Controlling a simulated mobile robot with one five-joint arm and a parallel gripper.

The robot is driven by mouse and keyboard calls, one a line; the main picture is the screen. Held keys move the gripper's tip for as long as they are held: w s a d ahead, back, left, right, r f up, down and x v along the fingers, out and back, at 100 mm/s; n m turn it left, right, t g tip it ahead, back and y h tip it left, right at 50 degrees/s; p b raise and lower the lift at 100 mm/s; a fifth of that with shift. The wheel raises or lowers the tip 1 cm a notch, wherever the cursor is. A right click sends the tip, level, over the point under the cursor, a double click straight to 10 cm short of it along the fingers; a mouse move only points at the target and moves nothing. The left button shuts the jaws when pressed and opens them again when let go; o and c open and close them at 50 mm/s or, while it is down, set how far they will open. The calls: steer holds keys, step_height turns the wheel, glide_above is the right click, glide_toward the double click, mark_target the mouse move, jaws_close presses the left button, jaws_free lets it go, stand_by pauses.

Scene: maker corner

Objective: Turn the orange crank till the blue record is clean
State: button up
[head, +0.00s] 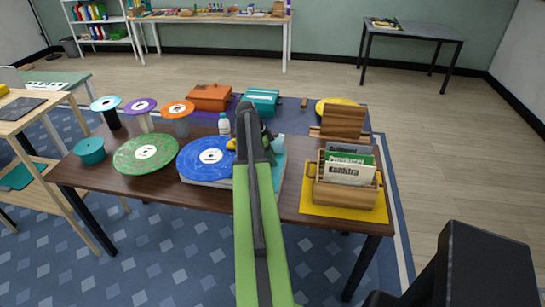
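The blue record (207,157) with a white label lies flat on a pale base on the dark wooden table. Whitish marks show on its blue face. My green and black arm reaches over the table just right of the record and covers part of the base. My gripper (268,140) shows only as a dark part behind the arm's far end; its fingers are hidden and I cannot tell whether it touches anything. I cannot make out the orange crank; it may be behind my arm.
A green record (146,153) lies left of the blue one. A wooden crate (345,192) of sleeves stands on a yellow mat at right. Behind are a small bottle (224,124), an orange box (211,97), a teal box (261,100) and several discs on stands.

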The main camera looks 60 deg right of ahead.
steer(key=p+v, duration=1.6)
steer(key=v, duration=0.1)
steer(key=shift+w, duration=0.2)
steer(key=shift+a+r, duration=0.1)
